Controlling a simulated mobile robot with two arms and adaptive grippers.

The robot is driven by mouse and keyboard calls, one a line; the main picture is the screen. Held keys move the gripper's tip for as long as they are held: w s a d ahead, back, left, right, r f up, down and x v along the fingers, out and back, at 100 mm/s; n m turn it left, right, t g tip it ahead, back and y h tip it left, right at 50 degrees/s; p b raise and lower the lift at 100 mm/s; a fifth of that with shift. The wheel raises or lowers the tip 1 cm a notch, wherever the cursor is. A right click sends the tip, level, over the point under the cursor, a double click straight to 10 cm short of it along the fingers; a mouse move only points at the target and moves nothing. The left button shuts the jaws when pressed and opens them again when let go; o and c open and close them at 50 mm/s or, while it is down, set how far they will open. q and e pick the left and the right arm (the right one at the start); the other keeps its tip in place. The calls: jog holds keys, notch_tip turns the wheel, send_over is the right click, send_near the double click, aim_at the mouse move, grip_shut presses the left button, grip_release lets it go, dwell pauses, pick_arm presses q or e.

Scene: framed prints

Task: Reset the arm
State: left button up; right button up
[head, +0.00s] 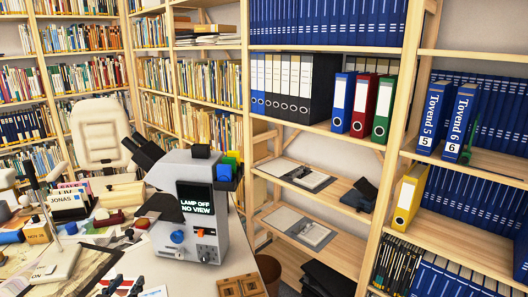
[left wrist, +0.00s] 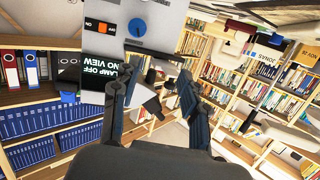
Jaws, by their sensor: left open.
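My left gripper (head: 123,284) shows only as dark fingertips at the bottom edge of the head view, low in front of the grey microscope (head: 207,237). In the left wrist view the gripper (left wrist: 158,85) has its two dark fingers spread apart, with no object held between them. The microscope front (left wrist: 160,22) shows upside down beyond the fingers there, its screen reading "LAMP OFF NO VIEW". Most of my left arm is out of the head view. My right gripper is in neither view.
The desk at left is cluttered with a card box marked JONAS (head: 68,203), stamps and papers. A brown wooden block (head: 241,286) lies right of the gripper. A cream chair (head: 100,135) stands behind. Shelves with binders (head: 361,105) and books line the walls.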

pick_arm(q)
jog(key=s+d+f+m+g, duration=0.1)
jog(key=s+d+f+g, duration=0.5)
jog(key=s+d+f, duration=0.5)
jog(key=s+d+m+g+h, duration=0.1)
jog(key=s+d+g, duration=0.2)
jog(key=s, duration=0.6)
jog(key=s+d+g, duration=0.3)
jog(key=s, duration=0.7)
notch_tip(320, 180, down, 29)
jog(key=s+g, duration=0.1)
jog(key=s, duration=0.1)
jog(key=s+a+f+g, duration=0.1)
jog(key=s+a+f, duration=0.2)
jog(key=s+f, duration=1.1)
jog(key=shift+s+f+m+g, duration=0.15)
jog(key=shift+s+m+g, duration=0.2)
jog(key=shift+s, duration=0.6)
